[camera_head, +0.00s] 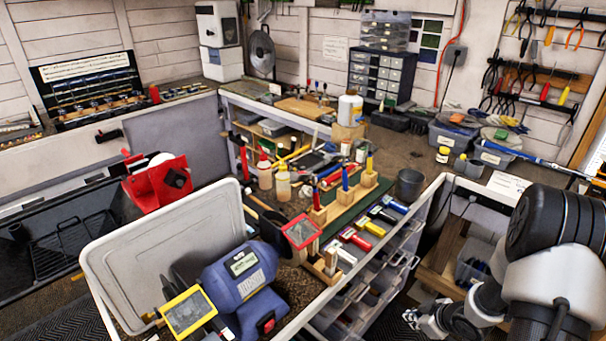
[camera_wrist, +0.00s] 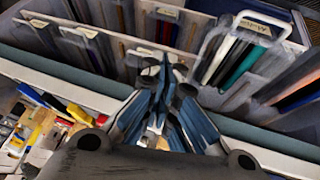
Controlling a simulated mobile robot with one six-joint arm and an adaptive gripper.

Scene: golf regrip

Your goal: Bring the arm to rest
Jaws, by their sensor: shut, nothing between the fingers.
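My arm comes in at the lower right of the head view, bent, with my gripper (camera_head: 428,318) low beside the drawer unit, over the gap at its right. In the wrist view the fingers of my gripper (camera_wrist: 164,72) are together and empty. They point toward grey bins (camera_wrist: 120,58) that hold upright coloured tubes or shafts. I cannot tell whether the fingertips touch the bins; they seem apart from them.
The workbench drawer unit (camera_head: 372,290) stands left of my gripper, with tools and coloured-handled items on top. A blue device (camera_head: 240,278) sits at the front. A wooden shelf (camera_head: 445,255) is behind my gripper. A tool rack (camera_head: 545,75) hangs on the back wall.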

